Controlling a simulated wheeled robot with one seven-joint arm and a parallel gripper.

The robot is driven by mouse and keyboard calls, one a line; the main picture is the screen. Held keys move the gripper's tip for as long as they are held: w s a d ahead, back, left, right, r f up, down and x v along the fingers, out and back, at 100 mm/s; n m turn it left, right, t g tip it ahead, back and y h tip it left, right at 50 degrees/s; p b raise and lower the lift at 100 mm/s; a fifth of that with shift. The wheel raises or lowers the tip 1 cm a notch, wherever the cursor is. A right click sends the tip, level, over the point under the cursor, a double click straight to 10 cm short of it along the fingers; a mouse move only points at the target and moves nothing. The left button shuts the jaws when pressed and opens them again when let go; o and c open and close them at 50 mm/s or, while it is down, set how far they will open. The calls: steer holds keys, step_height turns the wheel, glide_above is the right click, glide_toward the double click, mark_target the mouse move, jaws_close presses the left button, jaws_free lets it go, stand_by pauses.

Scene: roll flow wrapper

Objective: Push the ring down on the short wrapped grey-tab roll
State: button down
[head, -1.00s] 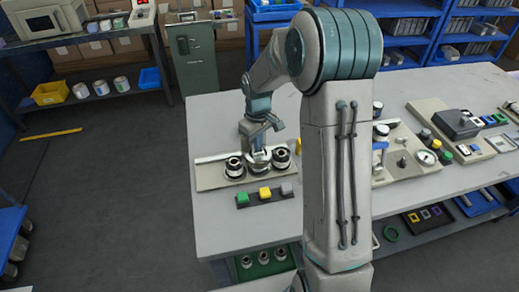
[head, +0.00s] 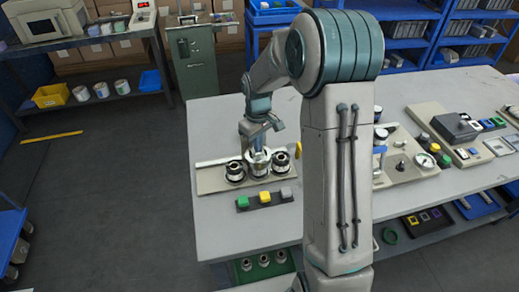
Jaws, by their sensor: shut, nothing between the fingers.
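Three short dark-and-white rolls stand on a pale board (head: 212,184) on the grey bench: a left roll (head: 235,172), a middle roll (head: 259,168) and a right roll (head: 281,164). My gripper (head: 258,154) is shut and empty, pointing down at the top of the middle roll. It partly hides that roll's top, and I cannot tell whether they touch. A dark strip in front carries a green block (head: 243,202), a yellow block (head: 265,197) and a grey block (head: 287,193). The ring and any grey tab on a roll are too small to make out.
My own arm hides the bench's middle. To its right stand a pale fixture with a dial gauge (head: 425,160) and a dark-topped device (head: 456,125). A yellow piece (head: 298,149) lies beside my arm. The bench's front left (head: 225,235) is clear.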

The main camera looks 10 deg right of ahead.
steer(key=shift+r+p, duration=1.85)
steer(key=shift+r, duration=1.15)
